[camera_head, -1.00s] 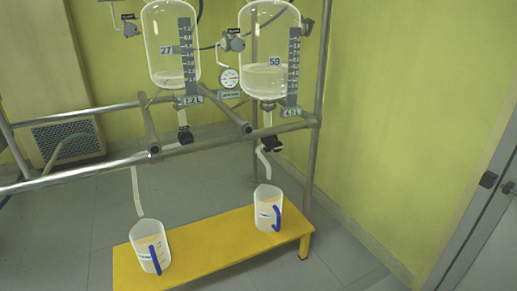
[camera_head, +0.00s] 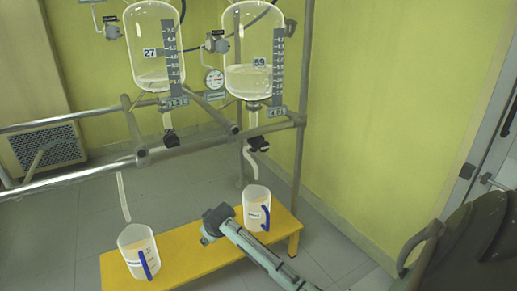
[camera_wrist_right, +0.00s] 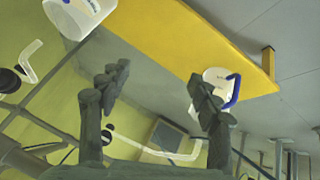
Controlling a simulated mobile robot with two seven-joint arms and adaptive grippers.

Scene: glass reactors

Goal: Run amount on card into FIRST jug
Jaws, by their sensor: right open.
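Two glass reactors hang on the metal frame, one tagged 27 (camera_head: 150,70) and one tagged 59 (camera_head: 248,80). Both hold some clear liquid and have a grey scale strip; each has a dark bottom valve, the left (camera_head: 170,139) and the right (camera_head: 258,144). A left jug (camera_head: 137,248) and a right jug (camera_head: 257,205), both with blue handles, stand on the yellow bench. My right gripper (camera_head: 212,224) is over the bench between the jugs; in the wrist view its fingers are apart and empty (camera_wrist_right: 158,88). Writing on the small plates is too small to read. My left gripper is out of view.
The yellow bench (camera_head: 190,252) stands on grey floor tiles. Metal frame rails (camera_head: 70,176) run in front of the reactors, and a round gauge (camera_head: 214,79) sits between them. White outlet tubes hang down, the right one (camera_head: 252,165) ending above the right jug.

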